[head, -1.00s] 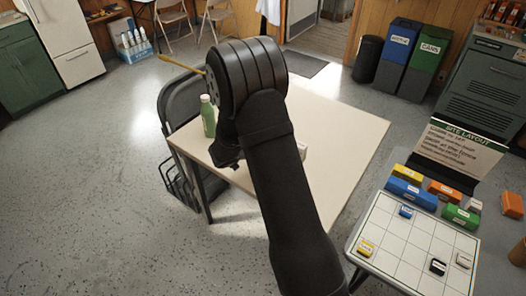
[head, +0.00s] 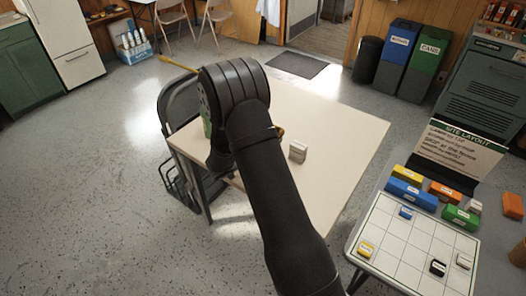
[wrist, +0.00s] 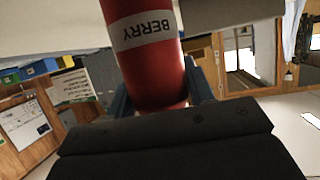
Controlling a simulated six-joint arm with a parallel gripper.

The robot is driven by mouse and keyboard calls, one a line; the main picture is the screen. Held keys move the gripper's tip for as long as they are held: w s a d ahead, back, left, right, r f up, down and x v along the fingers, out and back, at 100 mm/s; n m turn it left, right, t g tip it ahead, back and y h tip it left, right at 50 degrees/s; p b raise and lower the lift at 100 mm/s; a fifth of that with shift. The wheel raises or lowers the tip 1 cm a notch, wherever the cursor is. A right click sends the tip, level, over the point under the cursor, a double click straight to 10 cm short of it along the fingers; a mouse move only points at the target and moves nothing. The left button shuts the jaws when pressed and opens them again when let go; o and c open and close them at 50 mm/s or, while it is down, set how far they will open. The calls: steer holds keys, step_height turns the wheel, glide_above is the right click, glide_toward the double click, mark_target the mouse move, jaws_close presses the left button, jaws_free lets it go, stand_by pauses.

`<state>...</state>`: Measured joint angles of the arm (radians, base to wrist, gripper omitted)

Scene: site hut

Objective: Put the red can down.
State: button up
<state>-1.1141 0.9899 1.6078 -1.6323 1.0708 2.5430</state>
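The red can (wrist: 155,75) has a white band reading BERRY, upside down in the wrist view, where its top end runs out of the picture. My gripper (wrist: 160,92) has blue fingers on both sides of the can and is shut on it. In the head view my arm hides the can and the fingers. The arm reaches over the left part of the cream table (head: 335,120). I cannot tell whether the can touches the table.
A green bottle (head: 207,127) is mostly hidden behind my arm at the table's left. A small pale box (head: 298,152) stands mid-table. The table's right side is clear. A dark chair (head: 178,100) is at the left edge. A site layout board (head: 410,235) stands at right.

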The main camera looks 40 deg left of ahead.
steer(key=shift+o, duration=1.4)
steer(key=shift+r, duration=0.2)
steer(key=v, duration=1.2)
steer(key=shift+f, duration=0.15)
steer(key=x, duration=1.1)
steer(key=shift+w+d, duration=0.1)
steer(key=shift+w, duration=0.45)
steer(key=shift+s+r, duration=0.1)
steer(key=shift+r, duration=1.65)
